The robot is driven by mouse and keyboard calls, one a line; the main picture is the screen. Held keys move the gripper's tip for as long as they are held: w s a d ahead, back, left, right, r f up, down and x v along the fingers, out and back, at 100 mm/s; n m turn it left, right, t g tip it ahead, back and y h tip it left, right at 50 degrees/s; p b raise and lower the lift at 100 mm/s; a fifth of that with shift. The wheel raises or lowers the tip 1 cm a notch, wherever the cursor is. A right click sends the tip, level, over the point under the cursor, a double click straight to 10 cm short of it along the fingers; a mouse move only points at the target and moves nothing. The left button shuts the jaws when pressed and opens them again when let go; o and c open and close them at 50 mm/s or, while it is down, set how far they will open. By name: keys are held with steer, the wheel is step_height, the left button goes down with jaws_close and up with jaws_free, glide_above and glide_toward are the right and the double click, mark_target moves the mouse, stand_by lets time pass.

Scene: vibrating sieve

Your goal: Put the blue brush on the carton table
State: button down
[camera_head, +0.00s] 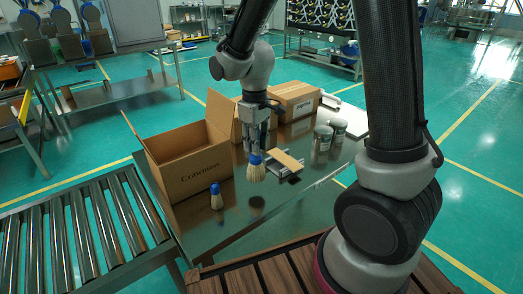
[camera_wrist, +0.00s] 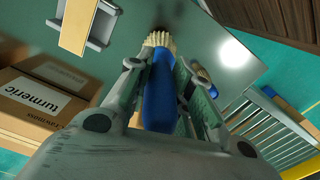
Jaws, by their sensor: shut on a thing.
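My gripper (camera_head: 257,149) is shut on a blue brush (camera_head: 256,171) and holds it above the carton table (camera_head: 212,238), bristles down, with a dark reflection below it. In the wrist view, the brush's blue handle (camera_wrist: 161,92) lies between the fingers and its pale bristles point away from the gripper. A second blue-handled brush (camera_head: 216,199) stands upright on the table, in front of the open carton and left of the held one. It shows partly in the wrist view (camera_wrist: 200,73), behind the right finger.
A large open carton (camera_head: 195,172) stands at the table's left. Closed cartons (camera_head: 295,100) stand at the back. A small metal stand with a tan block (camera_head: 285,160) and two jars (camera_head: 323,137) are to the right. A roller conveyor (camera_head: 75,235) adjoins at left. The front table area is clear.

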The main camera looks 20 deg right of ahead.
mark_target(256, 158)
steer(key=shift+f, duration=2.9)
steer(key=c, duration=1.2)
jaws_free()
steer(key=shift+c, duration=0.2)
step_height(256, 158, up, 11)
steer(key=shift+r, duration=0.15)
steer(key=shift+d+r, duration=0.15)
steer(key=shift+r, duration=0.45)
steer(key=s+d+r+m+t, duration=0.2)
steer(key=s+d+r+m, duration=0.1)
steer(key=s+d+r, duration=0.2)
steer(key=s+d+r+m+t, duration=0.2)
steer(key=s+d+r, duration=0.4)
steer(key=s, duration=0.8)
steer(key=d+m, duration=0.1)
steer(key=d, duration=0.2)
steer(key=shift+s+d+m, duration=0.25)
steer(key=shift+d+m, duration=0.05)
steer(key=shift+d, duration=0.05)
